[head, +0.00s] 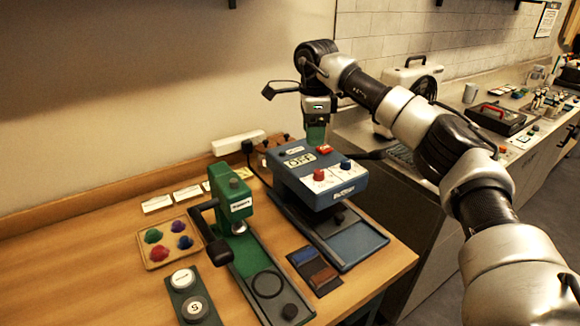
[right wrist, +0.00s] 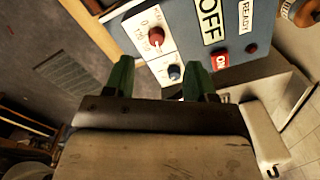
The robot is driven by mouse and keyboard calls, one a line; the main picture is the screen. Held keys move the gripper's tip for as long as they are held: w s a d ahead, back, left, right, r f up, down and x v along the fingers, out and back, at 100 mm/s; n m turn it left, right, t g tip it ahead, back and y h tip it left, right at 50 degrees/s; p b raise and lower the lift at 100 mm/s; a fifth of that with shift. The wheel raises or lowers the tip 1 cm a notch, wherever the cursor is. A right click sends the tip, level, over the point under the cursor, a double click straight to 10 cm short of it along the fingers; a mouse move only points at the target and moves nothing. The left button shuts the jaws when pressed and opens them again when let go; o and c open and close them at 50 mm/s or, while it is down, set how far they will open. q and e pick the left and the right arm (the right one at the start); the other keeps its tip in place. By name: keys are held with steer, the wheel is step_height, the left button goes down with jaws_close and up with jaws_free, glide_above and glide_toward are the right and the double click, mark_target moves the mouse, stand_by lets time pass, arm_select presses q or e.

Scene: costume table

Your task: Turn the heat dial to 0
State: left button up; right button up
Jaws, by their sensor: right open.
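The blue machine (head: 352,187) has white panels with a red dial (head: 318,174) and a blue dial (head: 345,165). In the right wrist view the red dial (right wrist: 156,36) has small marks around it, and the blue dial (right wrist: 174,72) is beside it. My right gripper (head: 316,138) points down above the machine's back part. Its green fingers (right wrist: 161,82) are apart and empty, close to the blue dial in the picture but not visibly touching it. My left gripper is out of view.
An OFF display (right wrist: 209,22) and a red ON button (right wrist: 222,60) are on the machine's top. A green press (head: 233,195) with a black handle stands left of it. A tray of coloured pieces (head: 150,262) lies farther left. The wall is close behind.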

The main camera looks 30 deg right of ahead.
mark_target(319, 171)
steer(key=shift+s+d+f, duration=0.7)
steer(key=shift+d+f, duration=0.2)
steer(key=shift+f, duration=0.05)
steer(key=f, duration=0.2)
steer(key=f+p, duration=0.1)
steer(key=shift+s+d+f, duration=0.15)
steer(key=shift+s+d, duration=0.1)
steer(key=shift+d, duration=0.1)
steer(key=f, duration=0.3)
steer(key=shift+w+a+p, duration=0.3)
steer(key=shift+a+p, duration=0.05)
steer(key=shift+a, duration=0.05)
steer(key=shift+f, duration=1.15)
steer(key=shift+c, duration=0.8)
steer(key=c, duration=0.8)
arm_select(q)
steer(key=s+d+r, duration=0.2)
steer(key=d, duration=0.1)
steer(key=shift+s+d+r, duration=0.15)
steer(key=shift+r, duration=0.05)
arm_select(e)
steer(key=shift+o, duration=0.2)
